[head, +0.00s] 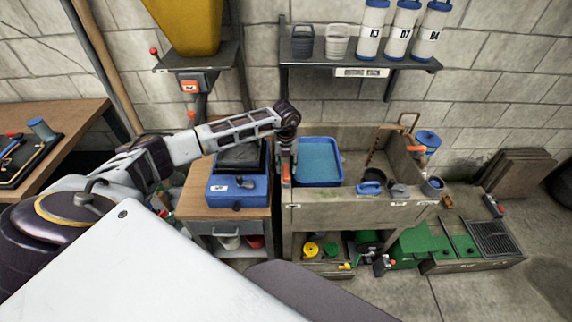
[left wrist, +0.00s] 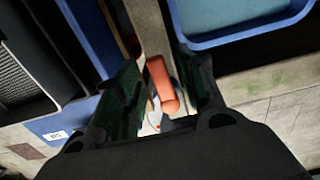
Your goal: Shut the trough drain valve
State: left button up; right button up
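An orange-red lever handle (head: 286,172) stands at the left end of the grey trough (head: 345,213). My left gripper (head: 287,150) reaches over it from above. In the left wrist view the orange handle (left wrist: 163,85) lies between the two spread fingers of my left gripper (left wrist: 165,95), with gaps visible on both sides. Its lower end and the valve body are partly hidden. Another orange handle (head: 417,148) shows at the trough's right end. Below the trough is a small grey fitting with a red knob (head: 381,265); I cannot tell which part is the drain valve. My right gripper is out of view.
A blue tray (head: 319,162) sits in the trough, close to the left gripper. A blue box (head: 238,190) stands on the wooden cabinet just left. A shelf (head: 360,66) with bottles and cups hangs above. Green and grey gear (head: 470,250) lies on the floor at right.

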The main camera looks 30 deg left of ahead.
aim_at(286, 167)
pick_arm(q)
jog(key=shift+r, duration=0.1)
notch_tip(286, 167, up, 12)
dwell(1.0)
dwell(0.4)
